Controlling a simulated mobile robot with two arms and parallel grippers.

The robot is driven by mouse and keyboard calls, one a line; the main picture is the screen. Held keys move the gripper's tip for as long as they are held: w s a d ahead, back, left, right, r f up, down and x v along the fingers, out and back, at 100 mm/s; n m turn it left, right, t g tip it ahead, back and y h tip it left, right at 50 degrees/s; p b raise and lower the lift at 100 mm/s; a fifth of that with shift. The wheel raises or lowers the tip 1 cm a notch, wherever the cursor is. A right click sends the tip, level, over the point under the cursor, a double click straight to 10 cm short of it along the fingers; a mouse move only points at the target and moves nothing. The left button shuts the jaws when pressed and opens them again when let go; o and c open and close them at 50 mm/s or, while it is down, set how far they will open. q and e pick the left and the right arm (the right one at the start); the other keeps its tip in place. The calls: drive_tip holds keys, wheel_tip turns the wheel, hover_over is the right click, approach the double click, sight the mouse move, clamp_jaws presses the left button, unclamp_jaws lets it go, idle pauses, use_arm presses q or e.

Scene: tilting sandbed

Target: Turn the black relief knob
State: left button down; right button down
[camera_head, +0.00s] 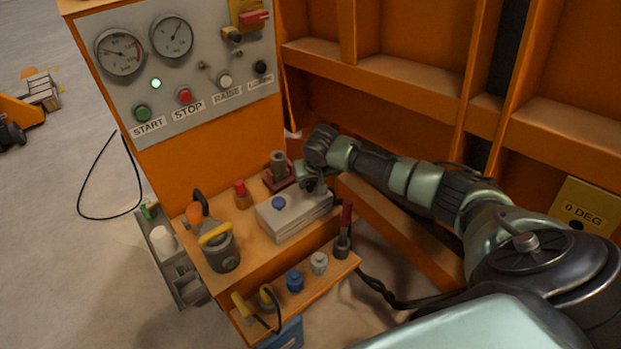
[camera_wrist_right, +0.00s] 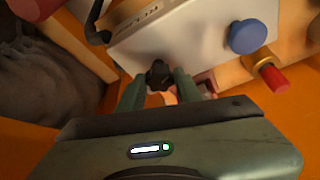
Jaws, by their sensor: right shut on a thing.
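The black relief knob (camera_wrist_right: 159,75) sits at the edge of a light grey box, between the fingers of my right gripper (camera_wrist_right: 158,88) in the right wrist view. The gripper is shut on it. In the head view my right gripper (camera_head: 312,183) reaches down to the far right end of the grey box (camera_head: 290,218), and the knob is mostly hidden by it there. A blue knob (camera_wrist_right: 247,37) stands on the same box and also shows in the head view (camera_head: 278,203). My left gripper is not in view.
A dark red fitting (camera_head: 279,172) stands just behind the box. A red-topped brass piece (camera_head: 241,194) and a grey pot with a yellow handle (camera_head: 219,247) are to the left. A lever with a red grip (camera_head: 344,228) rises at the right. The gauge panel (camera_head: 200,65) stands behind.

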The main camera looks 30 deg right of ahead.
drive_tip(key=m+p, duration=0.2)
drive_tip(key=m+h+p, duration=0.1)
drive_tip(key=p, duration=0.1)
drive_tip(key=shift+a+r+g, duration=0.2)
drive_tip(key=shift+r+g, duration=0.05)
drive_tip(key=shift+g, duration=0.05)
drive_tip(key=shift+f+m+h+p, duration=0.1)
drive_tip(key=shift+m+h+p, duration=0.3)
drive_tip(key=shift+m+p, duration=0.5)
drive_tip(key=m, duration=0.1)
drive_tip(key=m+g, duration=0.1)
drive_tip(key=m, duration=0.1)
drive_tip(key=shift+w+a+f+h+p, duration=0.1)
drive_tip(key=shift+w+h+p, duration=0.05)
drive_tip(key=shift+h+p, duration=0.15)
drive_tip(key=shift+f+m+g, duration=0.1)
drive_tip(key=shift+m+g, duration=0.3)
drive_tip(key=shift+m, duration=0.5)
drive_tip(key=m+g+b, duration=0.1)
drive_tip(key=m, duration=0.1)
drive_tip(key=shift+w+f+m+h, duration=0.1)
drive_tip(key=shift+w+m+h, duration=0.05)
drive_tip(key=shift+m+h, duration=0.25)
drive_tip(key=m+g+b, duration=0.1)
drive_tip(key=m+b, duration=0.1)
drive_tip(key=shift+w+m, duration=0.1)
drive_tip(key=shift+m, duration=0.3)
drive_tip(key=shift+m+g+b, duration=0.3)
drive_tip(key=shift+m+b, duration=0.35)
drive_tip(key=shift+m, duration=0.05)
